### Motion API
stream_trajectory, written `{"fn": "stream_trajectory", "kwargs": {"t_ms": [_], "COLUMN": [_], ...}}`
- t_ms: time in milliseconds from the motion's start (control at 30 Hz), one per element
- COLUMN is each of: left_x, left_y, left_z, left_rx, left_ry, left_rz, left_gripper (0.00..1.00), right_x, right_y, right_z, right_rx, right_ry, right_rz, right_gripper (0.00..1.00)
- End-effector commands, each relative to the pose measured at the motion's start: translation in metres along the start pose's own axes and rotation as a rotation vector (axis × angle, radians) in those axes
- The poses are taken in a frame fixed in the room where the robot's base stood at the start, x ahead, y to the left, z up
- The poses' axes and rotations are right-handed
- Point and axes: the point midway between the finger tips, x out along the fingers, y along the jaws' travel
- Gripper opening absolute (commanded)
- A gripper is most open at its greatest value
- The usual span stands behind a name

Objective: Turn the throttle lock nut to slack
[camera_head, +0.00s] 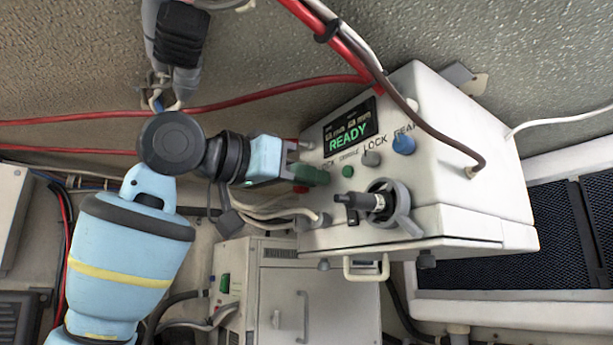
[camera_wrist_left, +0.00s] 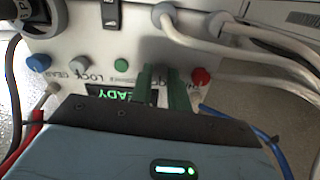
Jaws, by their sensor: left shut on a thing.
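The white control box (camera_head: 440,130) has a lit display (camera_head: 350,130) reading READY. My left gripper (camera_head: 312,176) is at the left end of its knob row, its green fingers shut on a small part I take for the throttle lock nut. In the left wrist view, the fingers (camera_wrist_left: 161,90) straddle this part, which is mostly hidden, so its turn position cannot be read. Along the row are a green button (camera_head: 348,171), a grey knob (camera_head: 371,158) by the label LOCK and a blue knob (camera_head: 403,144) by GEAR. My right gripper is not in view.
A black-handled lever (camera_head: 366,201) juts out below the knobs. A red button (camera_wrist_left: 201,77) sits beside the fingers. Pale cables (camera_wrist_left: 245,60) run close by. A red cable (camera_head: 240,103) crosses above the arm, and a white cabinet (camera_head: 310,300) stands below the box.

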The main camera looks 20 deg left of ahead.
Motion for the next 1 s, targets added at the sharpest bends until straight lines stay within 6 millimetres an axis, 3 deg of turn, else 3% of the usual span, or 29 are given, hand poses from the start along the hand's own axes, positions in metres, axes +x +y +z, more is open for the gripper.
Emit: {"fn": "stream_trajectory", "kwargs": {"t_ms": [1000], "left_x": [0.0002], "left_y": [0.0012], "left_z": [-0.0006], "left_rx": [-0.948], "left_ry": [0.0], "left_rz": [0.002], "left_gripper": [0.0], "right_x": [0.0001], "right_y": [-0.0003], "right_z": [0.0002], "right_rx": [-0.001], "right_ry": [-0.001], "right_rz": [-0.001], "right_gripper": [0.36]}}
